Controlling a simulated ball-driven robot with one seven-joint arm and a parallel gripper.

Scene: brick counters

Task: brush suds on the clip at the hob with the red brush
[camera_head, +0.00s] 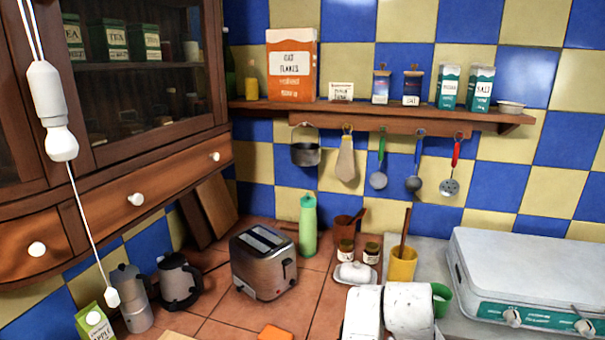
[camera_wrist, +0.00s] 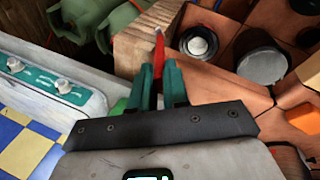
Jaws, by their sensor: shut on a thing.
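My gripper (camera_wrist: 161,66) is shut on the red brush (camera_wrist: 158,48), which shows as a thin red strip between the green fingers. Its far end points away from me, and I cannot make out bristles or suds. In the head view, pale parts of my arm fill the bottom centre and the gripper cannot be made out. The white hob (camera_head: 540,262) with a green knob panel stands at the right; its panel also shows at the left of the wrist view (camera_wrist: 38,78). I cannot make out the clip in either view.
A white pull cord hangs at the head view's left.

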